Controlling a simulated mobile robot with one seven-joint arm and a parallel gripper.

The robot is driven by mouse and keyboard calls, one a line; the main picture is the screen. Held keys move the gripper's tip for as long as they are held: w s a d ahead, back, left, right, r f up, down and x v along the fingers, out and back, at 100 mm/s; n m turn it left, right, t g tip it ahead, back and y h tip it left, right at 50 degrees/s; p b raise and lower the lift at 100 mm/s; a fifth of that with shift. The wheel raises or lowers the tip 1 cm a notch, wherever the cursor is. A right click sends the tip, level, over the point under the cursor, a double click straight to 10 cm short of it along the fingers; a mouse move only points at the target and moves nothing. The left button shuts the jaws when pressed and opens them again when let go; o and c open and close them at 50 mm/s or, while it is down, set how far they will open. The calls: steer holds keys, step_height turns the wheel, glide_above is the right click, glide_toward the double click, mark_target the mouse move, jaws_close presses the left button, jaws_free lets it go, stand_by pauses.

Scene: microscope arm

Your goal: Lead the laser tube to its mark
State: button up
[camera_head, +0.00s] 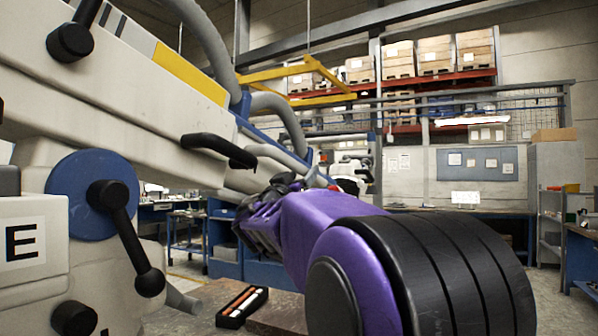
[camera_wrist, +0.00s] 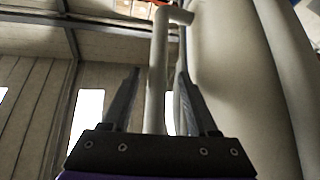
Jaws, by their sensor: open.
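My gripper (camera_wrist: 158,76) is open, with its two dark fingers pointing up in the wrist view. A slim grey tube (camera_wrist: 158,52), which looks like the laser tube, shows upright between the fingers. Neither finger clearly touches it, and I cannot tell how deep it lies between them. Its upper end meets a short cross piece (camera_wrist: 180,16), near a small orange patch (camera_wrist: 161,3). In the head view my purple and black arm hides my fingertips and most of the tube's surroundings. I cannot make out the mark in either view.
A large pale machine arm (camera_head: 150,95) with black handles fills the left of the head view. A thick pale cylinder (camera_wrist: 232,80) stands close right of my gripper in the wrist view. A small black tray (camera_head: 243,306) lies on a surface below. Shelves with crates (camera_head: 436,55) stand far back.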

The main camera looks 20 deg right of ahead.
steer(key=shift+p+x, duration=0.35)
steer(key=shift+x, duration=0.55)
steer(key=shift+s, duration=0.15)
jaws_close()
steer(key=shift+r, duration=0.1)
stand_by(0.6)
